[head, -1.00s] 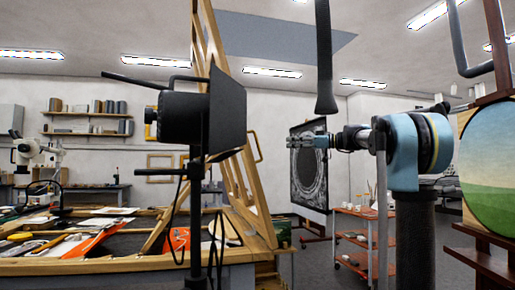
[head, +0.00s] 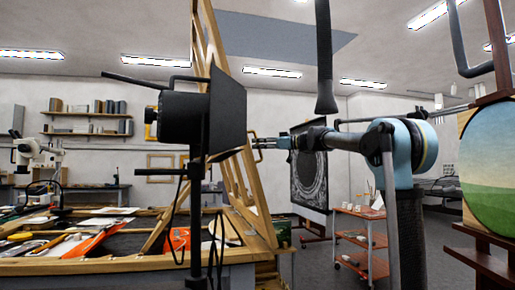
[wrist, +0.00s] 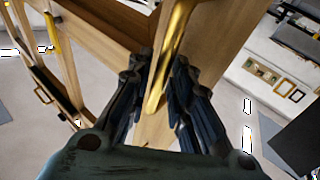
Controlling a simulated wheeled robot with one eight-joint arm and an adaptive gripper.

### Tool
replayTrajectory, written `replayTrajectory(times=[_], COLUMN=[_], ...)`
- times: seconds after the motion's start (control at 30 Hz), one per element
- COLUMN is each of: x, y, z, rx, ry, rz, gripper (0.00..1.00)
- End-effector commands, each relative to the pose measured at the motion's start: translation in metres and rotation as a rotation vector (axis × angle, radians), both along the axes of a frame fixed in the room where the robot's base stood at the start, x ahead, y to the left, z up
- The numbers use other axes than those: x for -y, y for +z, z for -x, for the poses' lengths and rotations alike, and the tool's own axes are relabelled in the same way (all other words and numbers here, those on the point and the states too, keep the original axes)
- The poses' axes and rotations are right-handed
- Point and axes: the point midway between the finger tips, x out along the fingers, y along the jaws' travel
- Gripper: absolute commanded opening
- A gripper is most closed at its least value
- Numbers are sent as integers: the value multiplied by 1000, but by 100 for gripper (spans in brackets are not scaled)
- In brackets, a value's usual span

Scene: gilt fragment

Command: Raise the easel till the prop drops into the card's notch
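The easel (head: 237,190) is a light wooden lattice frame leaning steeply up from the right end of the workbench, partly behind a black lamp. My gripper (head: 257,143) is at the easel's right edge, beside its handle. In the wrist view, the brass handle (wrist: 176,35) runs down between the dark fingers of my gripper (wrist: 162,72). The fingers are apart on either side of it; firm contact is not visible. A wooden strip (head: 160,232) slants up from the bench at the easel's left. I cannot make out the prop's end or the card's notch.
The black studio lamp (head: 182,118) on its stand blocks part of the easel. The bench (head: 120,265) holds scattered papers and tools. An orange trolley (head: 362,213) and a dark framed picture (head: 309,175) stand behind my arm. A landscape painting (head: 490,165) stands at right.

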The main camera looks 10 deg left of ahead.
Motion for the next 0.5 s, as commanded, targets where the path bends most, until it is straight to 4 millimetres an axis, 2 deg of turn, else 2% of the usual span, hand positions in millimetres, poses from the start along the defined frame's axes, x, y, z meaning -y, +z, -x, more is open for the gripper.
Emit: replayTrajectory(times=[0.13, 0.43, 0.5], x=[-8, -10, -9], y=[0, 0, 0], z=[-1, -1, -1], rx=[0, 0, 0], ry=[0, -1, 0], rz=[0, 0, 0], gripper=[20, 20, 4])
